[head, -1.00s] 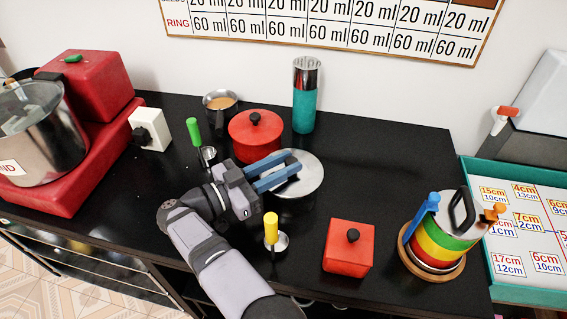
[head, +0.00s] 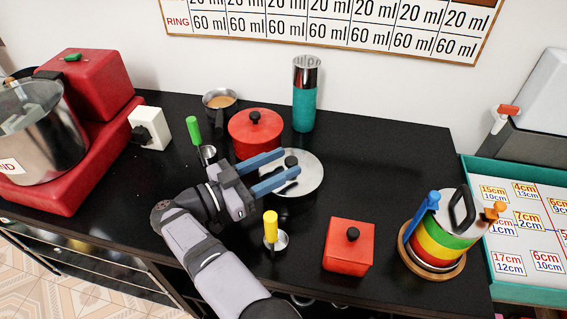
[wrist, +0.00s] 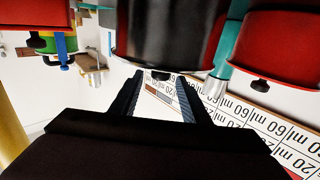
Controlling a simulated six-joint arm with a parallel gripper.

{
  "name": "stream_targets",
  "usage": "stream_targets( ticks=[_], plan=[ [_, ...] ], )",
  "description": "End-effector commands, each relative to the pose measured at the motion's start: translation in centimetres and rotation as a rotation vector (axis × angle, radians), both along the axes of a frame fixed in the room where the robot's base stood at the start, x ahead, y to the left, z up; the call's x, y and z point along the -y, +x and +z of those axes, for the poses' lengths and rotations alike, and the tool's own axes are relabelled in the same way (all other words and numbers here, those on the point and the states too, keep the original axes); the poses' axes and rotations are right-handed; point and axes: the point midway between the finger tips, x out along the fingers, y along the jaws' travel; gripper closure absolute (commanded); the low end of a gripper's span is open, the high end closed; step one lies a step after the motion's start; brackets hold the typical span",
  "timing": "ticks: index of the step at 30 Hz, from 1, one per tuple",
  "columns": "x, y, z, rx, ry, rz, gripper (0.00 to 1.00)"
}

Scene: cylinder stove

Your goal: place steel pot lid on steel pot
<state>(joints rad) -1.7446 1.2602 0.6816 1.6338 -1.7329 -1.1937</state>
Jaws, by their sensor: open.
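The steel pot lid (head: 308,180) is a round silver disc with a black knob (head: 291,161), lying level in the middle of the counter. In the wrist view, which is upside down, the knob (wrist: 163,76) shows on a dark, reflective round body (wrist: 168,30). This looks like the steel pot with the lid on it; in the head view the pot's wall is hard to make out. My gripper (head: 290,162) is open, its blue fingers apart at lid height. The knob shows between the fingertips (wrist: 160,72) in the wrist view; I cannot tell whether they touch it.
A red pot (head: 255,137) stands close behind the fingers. A yellow-handled tool (head: 270,228) and a red box (head: 348,250) stand in front. A large shiny pot (head: 48,140) sits at left. A teal cylinder (head: 304,107) stands behind; the counter right of it is clear.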

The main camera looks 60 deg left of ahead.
Motion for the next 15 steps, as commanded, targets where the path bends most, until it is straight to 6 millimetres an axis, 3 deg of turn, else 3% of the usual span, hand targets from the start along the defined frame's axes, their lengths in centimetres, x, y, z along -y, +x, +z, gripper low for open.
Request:
stream_targets(
  ticks=[8,15],
  plan=[
    [0.0,-4.3,-0.3,-0.002,0.0,0.003,0.58],
    [0.0,-5.7,-0.2,0.0,0.0,0.001,0.58]
  ],
)
